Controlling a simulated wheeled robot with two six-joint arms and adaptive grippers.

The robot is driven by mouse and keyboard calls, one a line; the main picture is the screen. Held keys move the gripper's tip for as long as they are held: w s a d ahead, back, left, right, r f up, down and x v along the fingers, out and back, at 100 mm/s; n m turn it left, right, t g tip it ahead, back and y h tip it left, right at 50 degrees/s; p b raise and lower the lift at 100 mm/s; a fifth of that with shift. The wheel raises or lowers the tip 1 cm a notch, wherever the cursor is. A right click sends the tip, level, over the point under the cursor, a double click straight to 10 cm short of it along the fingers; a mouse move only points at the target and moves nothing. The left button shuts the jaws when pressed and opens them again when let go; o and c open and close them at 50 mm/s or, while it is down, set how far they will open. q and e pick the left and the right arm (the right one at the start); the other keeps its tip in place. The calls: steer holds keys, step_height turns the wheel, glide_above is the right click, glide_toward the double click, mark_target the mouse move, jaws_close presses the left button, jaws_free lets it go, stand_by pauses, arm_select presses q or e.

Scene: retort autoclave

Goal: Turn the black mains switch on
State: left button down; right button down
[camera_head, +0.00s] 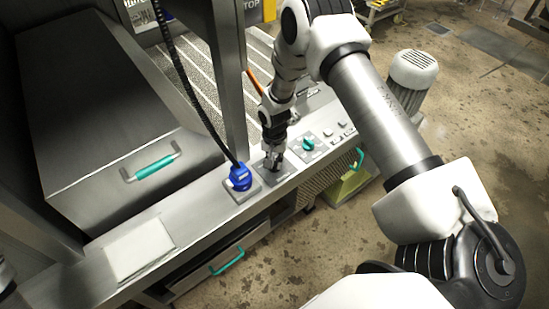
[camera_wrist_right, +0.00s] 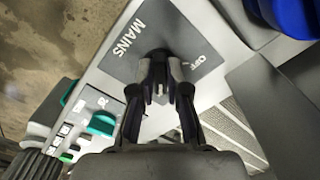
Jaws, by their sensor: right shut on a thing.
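The black mains switch (camera_wrist_right: 158,54) sits on a dark grey plate (camera_wrist_right: 135,42) lettered MAINS, with OFF beside the switch. My right gripper (camera_wrist_right: 161,86) is shut on the switch, its fingers on both sides of it. In the head view my right gripper (camera_head: 273,160) points down onto the plate on the steel ledge, and hides most of the switch there. How far the switch is turned cannot be told. At the left edge of the head view a small dark part (camera_head: 5,276) shows, perhaps my left gripper; its fingers cannot be made out.
A blue plug (camera_head: 239,177) with a black cable stands left of the switch. A teal knob (camera_head: 308,143) and small buttons are to its right. A steel box with a teal handle (camera_head: 150,167) lies behind the ledge. A steel post (camera_head: 229,80) rises close to my right gripper.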

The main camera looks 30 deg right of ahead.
steer(key=c, duration=1.2)
jaws_free()
steer(key=shift+s+f, duration=0.1)
steer(key=shift+o, duration=0.2)
steer(key=shift+r, duration=0.2)
step_height(320, 180, up, 12)
steer(key=shift+f, duration=0.2)
